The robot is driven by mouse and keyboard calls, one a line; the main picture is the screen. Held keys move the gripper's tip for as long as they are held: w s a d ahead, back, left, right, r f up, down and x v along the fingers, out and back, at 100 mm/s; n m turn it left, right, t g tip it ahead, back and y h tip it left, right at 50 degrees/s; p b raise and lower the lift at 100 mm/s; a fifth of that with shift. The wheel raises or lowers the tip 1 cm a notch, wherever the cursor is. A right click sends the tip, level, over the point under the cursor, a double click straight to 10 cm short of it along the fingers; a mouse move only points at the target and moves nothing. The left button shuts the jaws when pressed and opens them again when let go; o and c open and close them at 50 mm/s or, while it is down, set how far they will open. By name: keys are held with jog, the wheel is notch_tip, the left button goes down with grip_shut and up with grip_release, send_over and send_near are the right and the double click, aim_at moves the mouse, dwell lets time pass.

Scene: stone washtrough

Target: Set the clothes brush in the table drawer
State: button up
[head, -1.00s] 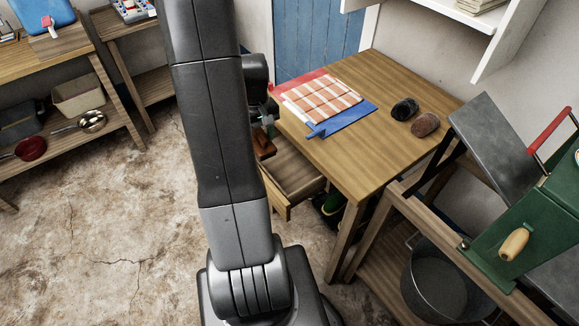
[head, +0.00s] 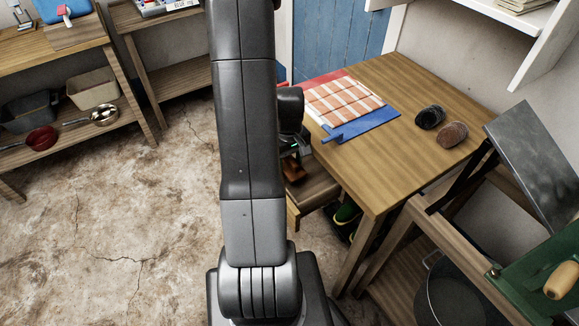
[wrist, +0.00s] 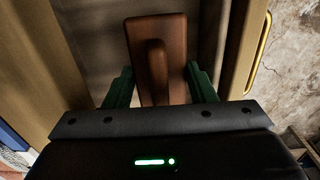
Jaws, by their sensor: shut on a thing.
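The clothes brush (wrist: 157,60) is reddish-brown wood with a raised handle. My gripper (wrist: 160,85) is shut on it, a green finger on each side. In the head view the brush (head: 294,173) shows small beside my arm, at the open table drawer (head: 318,191). The drawer is pulled out from under the wooden table (head: 400,150). In the wrist view the brush is over the drawer's inside (wrist: 100,35), between its walls. I cannot tell whether it touches the drawer bottom. My arm hides part of the drawer.
A brass handle (wrist: 262,50) is on the drawer front. Floor at left is clear.

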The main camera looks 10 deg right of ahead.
aim_at(289, 157)
jog(key=shift+f, duration=1.25)
jog(key=shift+f, duration=0.15)
jog(key=o, duration=0.7)
jog(key=shift+c, duration=0.2)
notch_tip(289, 157, up, 12)
jog(key=shift+r+p, duration=0.15)
jog(key=shift+p, duration=0.35)
